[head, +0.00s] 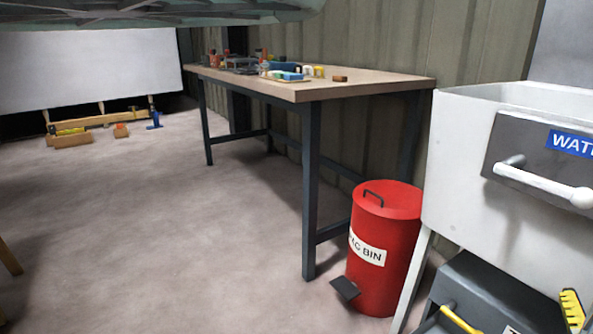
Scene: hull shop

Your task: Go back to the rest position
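My gripper is not in view, and I cannot see whether it holds anything. The head view shows a workbench (330,88) with a wooden top and dark metal legs against a ribbed wall. Several small tools and coloured items (285,70) lie on its far part. A red bin (385,250) with a handle on its closed lid and a dark pedal stands on the floor at the bench's near right leg.
A white sink-like unit (455,150) with a grey panel stands at the right, a dark toolbox (480,295) below it. Wooden boxes (70,139) lie before a white board (85,72) at the far left. The grey floor (170,230) is clear at centre-left.

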